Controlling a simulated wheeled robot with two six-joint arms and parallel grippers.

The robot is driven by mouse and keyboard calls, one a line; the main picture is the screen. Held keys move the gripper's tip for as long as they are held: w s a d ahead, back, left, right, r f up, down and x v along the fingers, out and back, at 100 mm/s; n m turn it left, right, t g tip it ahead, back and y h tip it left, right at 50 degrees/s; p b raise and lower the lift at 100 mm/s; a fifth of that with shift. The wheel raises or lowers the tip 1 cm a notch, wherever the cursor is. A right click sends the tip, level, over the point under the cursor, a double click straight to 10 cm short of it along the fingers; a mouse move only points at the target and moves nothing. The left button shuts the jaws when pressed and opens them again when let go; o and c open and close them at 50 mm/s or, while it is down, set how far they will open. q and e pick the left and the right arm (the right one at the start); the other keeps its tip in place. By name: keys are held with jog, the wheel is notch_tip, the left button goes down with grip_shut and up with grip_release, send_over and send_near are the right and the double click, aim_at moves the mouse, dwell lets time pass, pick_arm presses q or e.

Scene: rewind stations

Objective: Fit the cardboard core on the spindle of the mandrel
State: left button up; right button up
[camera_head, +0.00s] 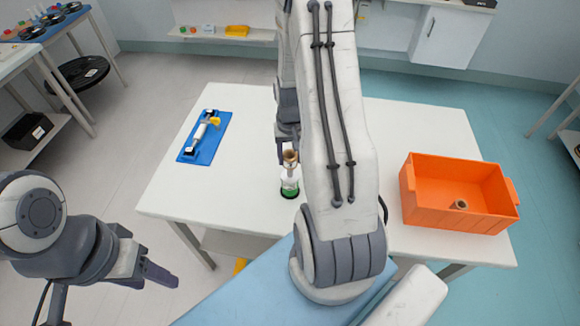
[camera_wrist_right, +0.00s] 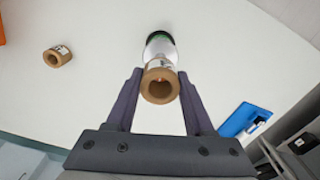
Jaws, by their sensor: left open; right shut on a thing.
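A brown cardboard core (camera_head: 290,157) is held over the table by my right gripper (camera_head: 287,138). In the right wrist view the core (camera_wrist_right: 160,87) sits between the two fingers (camera_wrist_right: 159,80), its open end facing the camera. The mandrel (camera_head: 290,186), pale with a green band and dark base, stands on the table directly below the core. It shows just beyond the core in the right wrist view (camera_wrist_right: 159,45). The two overlap in both views; I cannot tell whether the spindle is inside the core. My left gripper (camera_head: 160,272) is open and empty, left of the table.
An orange crate (camera_head: 436,217) with another core (camera_head: 460,204) inside stands at the table's right. A further core (camera_wrist_right: 57,56) lies on the table in the right wrist view. A blue mat (camera_head: 188,153) with a white and yellow tool lies at the left.

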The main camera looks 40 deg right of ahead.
aim_at(290, 168)
notch_tip(290, 168, down, 5)
jog(key=shift+r+p, duration=0.1)
jog(key=shift+p, duration=0.3)
jog(key=shift+f, duration=0.2)
jog(key=shift+f, duration=0.15)
jog(key=o, duration=1.3)
